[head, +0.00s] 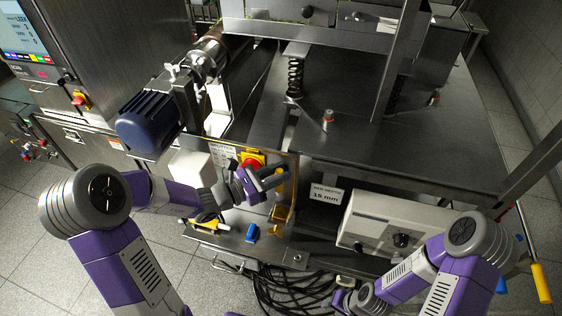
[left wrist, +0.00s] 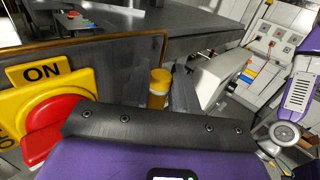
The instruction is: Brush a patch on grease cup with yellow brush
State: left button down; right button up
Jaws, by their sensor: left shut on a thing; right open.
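My left gripper (head: 277,182) is shut above the small steel shelf, beside the red and yellow switch. A yellow cylindrical piece (left wrist: 158,88) shows between its fingers in the left wrist view; it looks like the yellow brush's handle, its bristles hidden. In the head view, a little yellow (head: 283,171) shows at the fingers. A small upright cup with an orange-brown top (head: 328,119), likely the grease cup, stands on the steel table, apart from the gripper. A similar small piece (head: 435,97) stands further right. My right gripper (head: 345,301) is low at the bottom edge, apparently empty.
The shelf (head: 222,240) holds a blue item (head: 252,233), a yellow item (head: 281,213) and a yellow-and-dark tool (head: 206,222). The ON switch (left wrist: 45,110) is close to the left gripper. A spring (head: 295,78) and post rise from the table. A beige box (head: 375,220) stands right.

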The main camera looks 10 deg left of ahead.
aim_at(276, 190)
pick_arm(q)
jog(key=shift+s, duration=0.15)
jog(key=shift+a, duration=0.15)
notch_tip(276, 190, down, 6)
jog(key=b, duration=0.4)
jog(key=shift+r+b, duration=0.15)
jog(key=shift+b, duration=0.25)
dwell(0.4)
jog(key=shift+w, duration=0.3)
jog(key=shift+f+b, duration=0.7)
jog(key=shift+b, duration=0.05)
dwell(1.7)
jog(key=shift+s+d, duration=0.15)
jog(key=shift+d, duration=0.1)
